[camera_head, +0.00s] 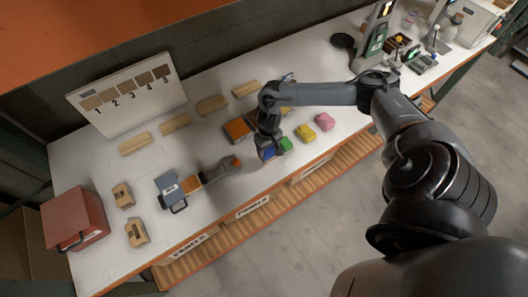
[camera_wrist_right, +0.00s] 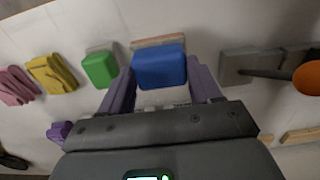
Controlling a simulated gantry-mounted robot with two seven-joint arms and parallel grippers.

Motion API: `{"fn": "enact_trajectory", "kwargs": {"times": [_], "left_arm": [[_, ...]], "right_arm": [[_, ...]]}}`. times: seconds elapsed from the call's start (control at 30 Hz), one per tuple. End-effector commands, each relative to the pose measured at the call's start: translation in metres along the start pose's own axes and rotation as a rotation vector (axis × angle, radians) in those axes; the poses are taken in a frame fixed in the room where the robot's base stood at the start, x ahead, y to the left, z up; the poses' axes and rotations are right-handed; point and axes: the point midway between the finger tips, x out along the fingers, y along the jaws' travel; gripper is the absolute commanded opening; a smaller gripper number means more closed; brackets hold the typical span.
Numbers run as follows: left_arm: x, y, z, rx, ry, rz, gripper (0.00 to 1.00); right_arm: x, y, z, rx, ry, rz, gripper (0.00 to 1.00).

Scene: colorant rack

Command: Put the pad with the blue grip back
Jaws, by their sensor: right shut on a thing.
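My right gripper (camera_head: 268,150) is low over the white table at the end of the arm coming in from the right. It is shut on the pad with the blue grip (camera_wrist_right: 158,67). In the right wrist view the blue block sits between the two purple fingers, with a tan-pink edge of the pad showing behind it. In the head view the blue grip is mostly covered by the gripper. Whether the pad touches the table cannot be told. My left gripper is not in view.
Pads with green (camera_wrist_right: 100,68), yellow (camera_wrist_right: 52,74) and pink (camera_wrist_right: 17,85) grips stand in a row beside the held pad. A grey tool with an orange end (camera_head: 222,167) lies on the other side. A numbered board (camera_head: 128,105) stands at the back left.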

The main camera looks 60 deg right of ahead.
Motion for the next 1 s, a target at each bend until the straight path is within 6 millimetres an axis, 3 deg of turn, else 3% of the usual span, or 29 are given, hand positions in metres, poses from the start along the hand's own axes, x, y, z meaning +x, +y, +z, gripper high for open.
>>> {"fn": "enact_trajectory", "kwargs": {"times": [0.2, 0.37, 0.67, 1.0], "left_arm": [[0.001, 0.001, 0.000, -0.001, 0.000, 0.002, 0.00], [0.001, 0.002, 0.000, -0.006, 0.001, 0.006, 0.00], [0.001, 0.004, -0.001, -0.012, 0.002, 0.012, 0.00], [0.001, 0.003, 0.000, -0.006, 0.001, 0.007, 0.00]], "right_arm": [[0.011, -0.006, -0.017, 0.000, 0.001, 0.000, 0.39], [0.017, -0.007, -0.018, -0.001, -0.002, 0.001, 0.39], [0.050, -0.006, -0.019, 0.000, -0.001, 0.001, 0.39], [0.053, -0.006, -0.019, -0.001, 0.000, 0.001, 0.39]]}}
